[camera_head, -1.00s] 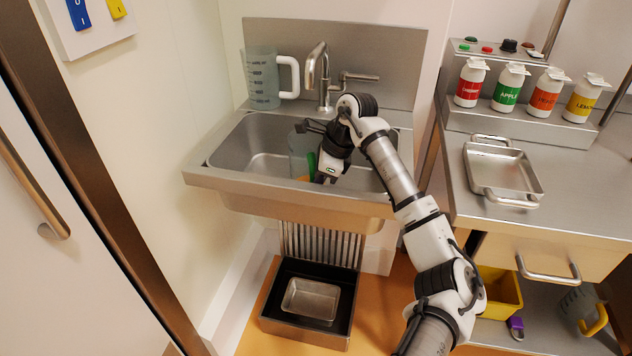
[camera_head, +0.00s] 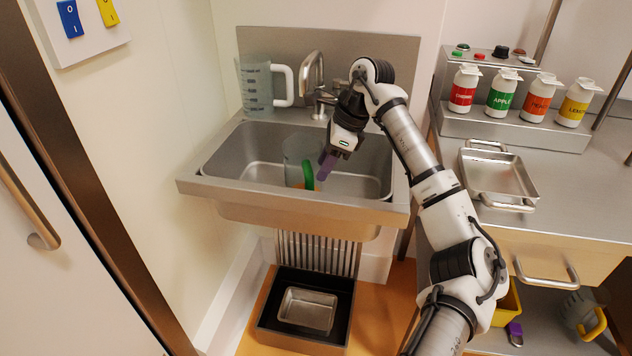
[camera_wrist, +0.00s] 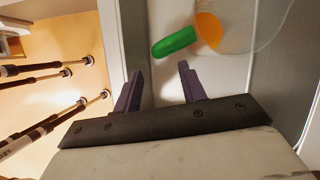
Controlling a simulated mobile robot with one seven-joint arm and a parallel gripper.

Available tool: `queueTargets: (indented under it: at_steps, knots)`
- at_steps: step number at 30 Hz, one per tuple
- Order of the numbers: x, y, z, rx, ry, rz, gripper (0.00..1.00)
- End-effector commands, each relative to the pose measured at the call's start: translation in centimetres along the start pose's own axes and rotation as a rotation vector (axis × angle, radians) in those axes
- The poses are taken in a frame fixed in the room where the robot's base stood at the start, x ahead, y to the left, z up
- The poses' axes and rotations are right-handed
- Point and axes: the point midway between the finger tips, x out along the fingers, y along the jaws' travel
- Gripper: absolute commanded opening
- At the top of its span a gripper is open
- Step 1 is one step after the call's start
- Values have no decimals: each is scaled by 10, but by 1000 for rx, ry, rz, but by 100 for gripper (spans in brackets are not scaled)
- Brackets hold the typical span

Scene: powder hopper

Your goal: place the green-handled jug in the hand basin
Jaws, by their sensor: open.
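The green-handled jug (camera_head: 298,160) is clear and stands inside the steel hand basin (camera_head: 243,158). Its green handle (camera_head: 309,177) faces my gripper, and something orange shows at its lower part. In the wrist view the green handle (camera_wrist: 174,42) and the orange patch (camera_wrist: 207,30) lie just beyond the fingertips. My gripper (camera_head: 327,168) is over the basin, right of the jug, with its fingers pointing down. In the wrist view my gripper (camera_wrist: 160,80) is open, with nothing between its fingers and a gap to the handle.
A white-handled jug (camera_head: 256,86) stands on the basin's back ledge beside the tap (camera_head: 313,77). The counter at right holds a metal tray (camera_head: 497,178) and several labelled bottles (camera_head: 502,92). A small metal pan (camera_head: 308,310) sits in a black box below.

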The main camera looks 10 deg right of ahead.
Motion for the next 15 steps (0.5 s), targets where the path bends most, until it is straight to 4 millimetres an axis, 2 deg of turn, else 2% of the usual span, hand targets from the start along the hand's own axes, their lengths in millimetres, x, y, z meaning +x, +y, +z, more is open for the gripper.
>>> queueTargets:
  at_steps: [3,6,15]
  knots:
    - [-20,0,0,1,1,-3,41]
    - [-30,0,0,1,0,-2,41]
    - [-36,0,0,1,0,0,41]
